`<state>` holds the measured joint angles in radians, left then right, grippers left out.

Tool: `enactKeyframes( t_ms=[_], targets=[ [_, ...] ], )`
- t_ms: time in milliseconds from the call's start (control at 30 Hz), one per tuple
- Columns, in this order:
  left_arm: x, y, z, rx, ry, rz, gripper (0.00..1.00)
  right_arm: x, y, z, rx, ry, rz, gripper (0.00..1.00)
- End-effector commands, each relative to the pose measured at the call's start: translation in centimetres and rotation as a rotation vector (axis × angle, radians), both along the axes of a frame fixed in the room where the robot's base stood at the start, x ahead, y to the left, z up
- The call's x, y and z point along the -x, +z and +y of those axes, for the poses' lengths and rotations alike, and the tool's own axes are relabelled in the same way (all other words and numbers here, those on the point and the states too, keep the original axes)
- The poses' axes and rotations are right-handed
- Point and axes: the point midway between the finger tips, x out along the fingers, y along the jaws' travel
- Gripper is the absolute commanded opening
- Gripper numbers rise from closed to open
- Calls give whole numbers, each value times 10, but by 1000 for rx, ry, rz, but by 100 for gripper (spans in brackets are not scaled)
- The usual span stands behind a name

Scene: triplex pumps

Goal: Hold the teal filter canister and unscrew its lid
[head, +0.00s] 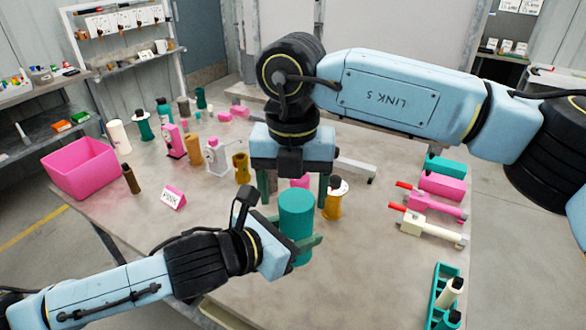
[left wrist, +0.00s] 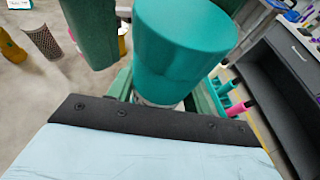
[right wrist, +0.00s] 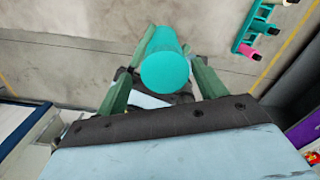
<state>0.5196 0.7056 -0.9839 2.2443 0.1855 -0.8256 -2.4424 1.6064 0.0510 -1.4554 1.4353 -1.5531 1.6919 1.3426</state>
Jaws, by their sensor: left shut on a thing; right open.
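The teal filter canister (head: 297,213) stands upright above the table in the head view. My left gripper (head: 302,248) is shut on its lower part, coming from the left. The canister fills the upper middle of the left wrist view (left wrist: 185,45). My right gripper (head: 294,200) is open and points down from above, one finger on each side of the canister's top. In the right wrist view the round teal top (right wrist: 165,70) lies between the open fingers, with gaps beside it. I cannot make out a clear seam between lid and body.
A yellow-brown flanged part (head: 334,200) stands just right of the canister. A pink bin (head: 80,168), bottles and pump parts crowd the table's left and back. Pink and white red-handled parts (head: 432,226) lie at right. A teal rack (head: 437,300) is at front right. The front middle table is clear.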

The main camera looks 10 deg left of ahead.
Motion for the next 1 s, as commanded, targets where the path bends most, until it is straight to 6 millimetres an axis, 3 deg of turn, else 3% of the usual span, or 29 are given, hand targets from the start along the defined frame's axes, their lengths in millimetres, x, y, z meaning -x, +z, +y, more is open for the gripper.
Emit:
enactKeyframes(
  t_ms=[133,400,767,867,1000],
  targets=[
    [0,1,0,1,0,-2,0,0,-10,0,1,-1,1,70],
    [0,1,0,1,0,-2,0,0,-11,0,0,-1,0,70],
    [1,1,-1,2,-4,-2,0,1,-10,2,-6,3,0,26],
    [1,1,-2,4,-6,-2,0,1,-10,3,-8,23,0,25],
    [2,1,-3,4,-9,-1,0,3,-10,3,-10,175,1,25]
  ],
)
